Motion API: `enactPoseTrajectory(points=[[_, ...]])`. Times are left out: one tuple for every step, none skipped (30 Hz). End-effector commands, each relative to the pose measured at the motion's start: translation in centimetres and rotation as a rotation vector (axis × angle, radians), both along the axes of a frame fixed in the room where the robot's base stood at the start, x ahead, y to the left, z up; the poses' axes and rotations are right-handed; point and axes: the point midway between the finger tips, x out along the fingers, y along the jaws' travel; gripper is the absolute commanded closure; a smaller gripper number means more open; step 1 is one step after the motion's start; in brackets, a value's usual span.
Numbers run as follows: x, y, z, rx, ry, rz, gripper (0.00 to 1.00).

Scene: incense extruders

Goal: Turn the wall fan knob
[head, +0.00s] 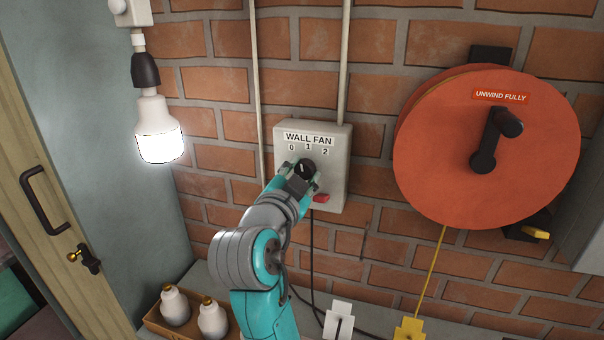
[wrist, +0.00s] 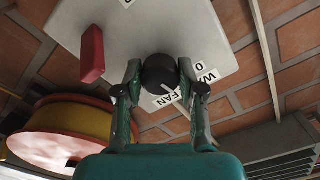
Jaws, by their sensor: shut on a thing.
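The wall fan control is a pale grey box (head: 335,180) on the brick wall, labelled WALL FAN with 0, 1 and 2 beneath. Its round black knob (head: 307,166) sits below the numbers. My gripper (head: 302,175) is shut on the knob, one finger on either side. In the wrist view the knob (wrist: 160,72) lies between the two fingertips of my gripper (wrist: 160,77). A small pale mark shows on the knob in the head view, but I cannot tell exactly which number it points to. A red part (head: 321,198) sits low on the box, right of my gripper.
A large orange reel (head: 430,150) with a crank, marked UNWIND FULLY, hangs to the right. A lit bulb (head: 158,130) hangs at left near a door (head: 45,150). A box (head: 155,322) with white bottles stands below. Cords hang beneath the control.

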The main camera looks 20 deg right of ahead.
Motion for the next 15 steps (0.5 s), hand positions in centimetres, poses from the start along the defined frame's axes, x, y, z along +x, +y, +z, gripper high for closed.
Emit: enactPoseTrajectory(points=[[0.01, 0.03, -0.02, 0.034, -0.024, 0.001, 0.96], [0.01, 0.03, -0.02, 0.058, -0.041, 0.001, 0.96], [0.01, 0.03, -0.01, 0.088, -0.064, 0.001, 0.96], [0.01, 0.03, -0.01, 0.111, -0.080, 0.001, 0.96], [0.02, 0.04, -0.01, 0.134, -0.097, 0.001, 0.96], [0.02, 0.04, -0.01, 0.165, -0.120, 0.001, 0.96], [0.02, 0.05, 0.00, 0.188, -0.136, 0.001, 0.96], [0.02, 0.04, 0.01, 0.212, -0.153, 0.000, 0.96], [0.02, 0.04, 0.01, 0.242, -0.175, 0.000, 0.96], [0.01, 0.05, 0.01, 0.265, -0.192, 0.000, 0.96], [0.02, 0.05, 0.01, 0.287, -0.208, 0.000, 0.96], [0.02, 0.06, 0.02, 0.319, -0.231, 0.000, 0.96], [0.02, 0.06, 0.02, 0.341, -0.248, 0.000, 0.96], [0.02, 0.07, 0.02, 0.364, -0.264, 0.000, 0.96], [0.02, 0.07, 0.02, 0.395, -0.287, 0.000, 0.96]])
